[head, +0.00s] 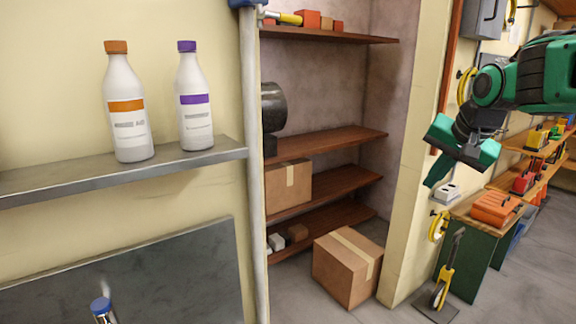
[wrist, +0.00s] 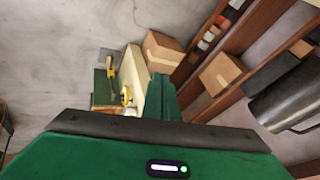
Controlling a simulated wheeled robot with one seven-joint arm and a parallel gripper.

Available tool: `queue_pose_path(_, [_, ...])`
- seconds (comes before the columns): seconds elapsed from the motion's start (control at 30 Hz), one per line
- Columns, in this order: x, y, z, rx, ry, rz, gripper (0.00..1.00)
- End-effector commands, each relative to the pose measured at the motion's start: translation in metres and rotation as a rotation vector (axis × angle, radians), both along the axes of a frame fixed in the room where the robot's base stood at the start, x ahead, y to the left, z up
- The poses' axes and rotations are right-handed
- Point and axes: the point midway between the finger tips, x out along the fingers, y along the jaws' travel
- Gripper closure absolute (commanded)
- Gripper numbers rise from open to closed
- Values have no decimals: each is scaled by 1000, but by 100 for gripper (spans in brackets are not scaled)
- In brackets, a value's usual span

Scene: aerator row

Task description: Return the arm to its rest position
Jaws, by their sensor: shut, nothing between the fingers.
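My green arm reaches in from the right edge of the head view. My gripper (head: 437,172) hangs in the air at the right, tilted down and to the left, in front of the pale wall edge. Its fingers look closed together and empty. In the wrist view my gripper (wrist: 162,92) shows as a narrow green finger shape pointing away, over a dark bar and a green housing. Nothing touches it in either view.
A shelf (head: 60,185) at the left holds an orange-capped bottle (head: 125,105) and a purple-capped bottle (head: 194,97). An alcove has wooden shelves (head: 340,140); a cardboard box (head: 347,267) stands on its floor. A workbench (head: 480,215) lies below right of my gripper.

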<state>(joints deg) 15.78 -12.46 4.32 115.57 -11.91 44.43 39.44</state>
Motion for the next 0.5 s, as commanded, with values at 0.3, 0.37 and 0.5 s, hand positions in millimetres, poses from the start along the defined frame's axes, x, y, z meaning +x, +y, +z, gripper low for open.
queue_pose_path(0.3, [-171, -67, -102, -104, 309, 35, 100])
queue_pose_path(0.37, [-204, -73, -119, -103, 366, 51, 100])
queue_pose_path(0.5, [-268, -76, -152, -85, 473, 94, 100])
